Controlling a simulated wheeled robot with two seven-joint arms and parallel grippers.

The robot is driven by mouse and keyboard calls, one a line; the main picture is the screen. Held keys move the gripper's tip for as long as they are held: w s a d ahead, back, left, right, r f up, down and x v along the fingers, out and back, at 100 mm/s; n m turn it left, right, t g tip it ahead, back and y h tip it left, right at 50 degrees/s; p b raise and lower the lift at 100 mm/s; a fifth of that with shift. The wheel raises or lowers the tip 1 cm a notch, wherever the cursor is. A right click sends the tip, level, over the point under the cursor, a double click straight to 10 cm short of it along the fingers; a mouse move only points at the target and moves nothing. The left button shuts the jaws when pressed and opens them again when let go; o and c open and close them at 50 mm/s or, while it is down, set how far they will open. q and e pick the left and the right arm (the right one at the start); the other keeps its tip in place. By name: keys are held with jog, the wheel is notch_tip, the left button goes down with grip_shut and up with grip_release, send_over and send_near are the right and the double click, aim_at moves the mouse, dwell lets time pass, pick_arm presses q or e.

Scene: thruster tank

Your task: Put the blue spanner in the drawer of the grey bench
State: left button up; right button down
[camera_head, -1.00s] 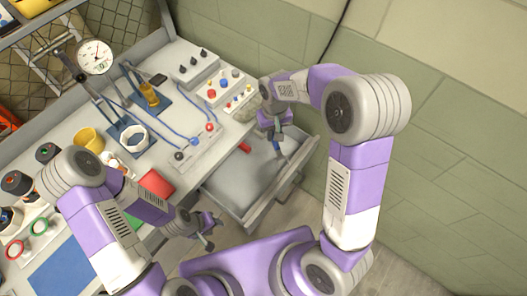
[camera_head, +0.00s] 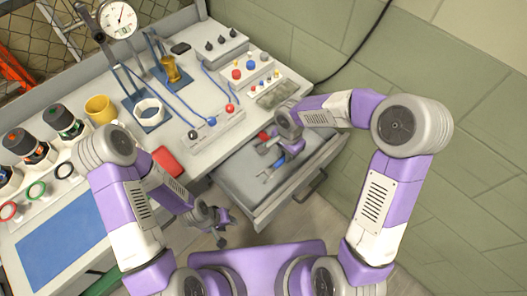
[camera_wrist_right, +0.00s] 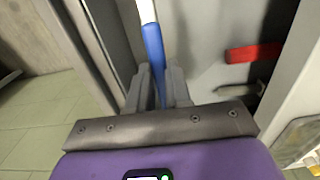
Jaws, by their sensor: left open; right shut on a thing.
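My right gripper (camera_head: 277,150) is shut on the blue spanner (camera_head: 280,163). The spanner's blue handle (camera_wrist_right: 153,45) is between the fingers in the right wrist view, with its pale metal end pointing away. The spanner is over the open drawer (camera_head: 236,183) of the grey bench (camera_head: 205,150); I cannot tell whether it touches the drawer floor. My left gripper (camera_head: 218,223) is open and empty, in front of the bench to the left of the drawer.
A red-handled thing (camera_wrist_right: 253,52) lies in the drawer near the spanner. The drawer front has a dark handle (camera_head: 311,187). A red box (camera_head: 167,161), yellow mug (camera_head: 101,109) and blue mat (camera_head: 60,245) are on the bench top. A green wall stands at the right.

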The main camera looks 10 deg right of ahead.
aim_at(283, 171)
notch_tip(283, 171, down, 9)
jog(key=shift+f+b, duration=0.1)
jog(key=shift+b, duration=1.05)
jog(key=shift+f, duration=0.1)
jog(key=c, duration=1.5)
grip_release()
jog(key=shift+f, duration=0.1)
jog(key=o, duration=0.4)
jog(key=shift+o, duration=0.2)
jog(key=shift+r, duration=0.45)
notch_tip(283, 171, up, 12)
jog(key=p, duration=0.3)
jog(key=shift+f, duration=0.2)
